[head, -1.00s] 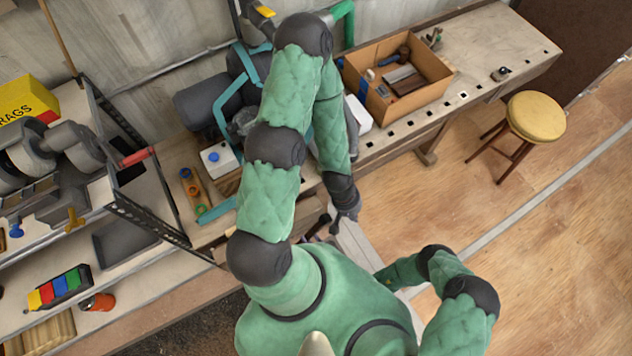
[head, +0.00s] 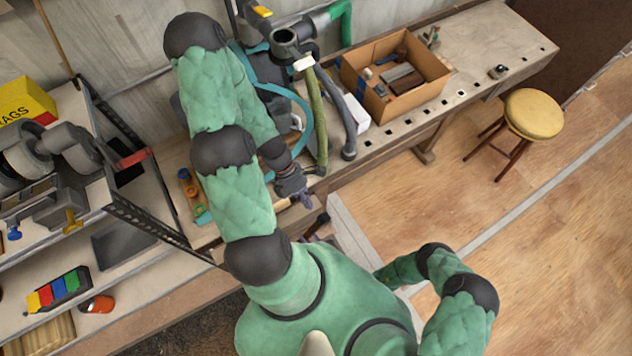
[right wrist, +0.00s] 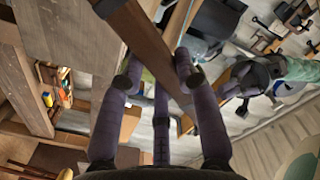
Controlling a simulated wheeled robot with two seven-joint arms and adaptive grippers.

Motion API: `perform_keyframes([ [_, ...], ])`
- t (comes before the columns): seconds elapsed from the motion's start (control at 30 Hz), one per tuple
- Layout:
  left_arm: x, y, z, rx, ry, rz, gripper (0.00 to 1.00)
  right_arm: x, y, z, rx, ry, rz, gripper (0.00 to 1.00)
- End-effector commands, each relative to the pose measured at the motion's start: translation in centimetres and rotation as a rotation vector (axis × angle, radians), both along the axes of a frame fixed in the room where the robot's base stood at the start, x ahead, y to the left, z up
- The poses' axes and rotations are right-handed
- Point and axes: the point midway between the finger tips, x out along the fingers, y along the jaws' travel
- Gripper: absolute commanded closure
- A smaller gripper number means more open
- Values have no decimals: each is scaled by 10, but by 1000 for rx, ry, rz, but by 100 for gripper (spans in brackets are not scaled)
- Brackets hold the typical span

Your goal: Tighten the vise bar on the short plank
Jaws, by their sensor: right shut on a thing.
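In the right wrist view a brown wooden plank (right wrist: 148,38) runs diagonally between the fingers of my right gripper (right wrist: 158,74), which is shut on it. In the head view my right gripper is hidden behind my own body. My left gripper (head: 301,194) is over the front edge of the bench, beside a small tan wooden piece. Its fingers are small and partly hidden, so I cannot tell if they are open or touching anything. A dark bar-like part (head: 319,223) shows just below it, possibly the vise bar. The vise itself is mostly hidden by my arm and body.
The workbench (head: 482,52) carries a cardboard box (head: 428,72) of tools and hoses (head: 318,125). A shelf unit with a grinder (head: 62,148) stands at the left. A yellow stool (head: 534,112) stands on the open wooden floor at the right.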

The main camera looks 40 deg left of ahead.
Motion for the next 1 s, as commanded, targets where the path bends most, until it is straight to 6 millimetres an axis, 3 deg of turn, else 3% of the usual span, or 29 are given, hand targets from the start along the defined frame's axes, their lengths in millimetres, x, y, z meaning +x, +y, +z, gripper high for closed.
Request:
perform_keyframes([
  [0.2, -37, 14, 12, -180, 206, 327, 100, -3, 0, 1, 1, 7, 0, 100],
  [0.5, -72, 30, 40, -447, 438, 718, 100, -3, 0, 1, 1, 7, 0, 100],
  [0.8, -84, 39, 57, -590, 534, 886, 100, -3, 0, 1, 1, 7, 0, 100],
  [1.0, -80, 26, 52, -601, 540, 893, 100, -3, 0, 1, 1, 7, 0, 100],
])
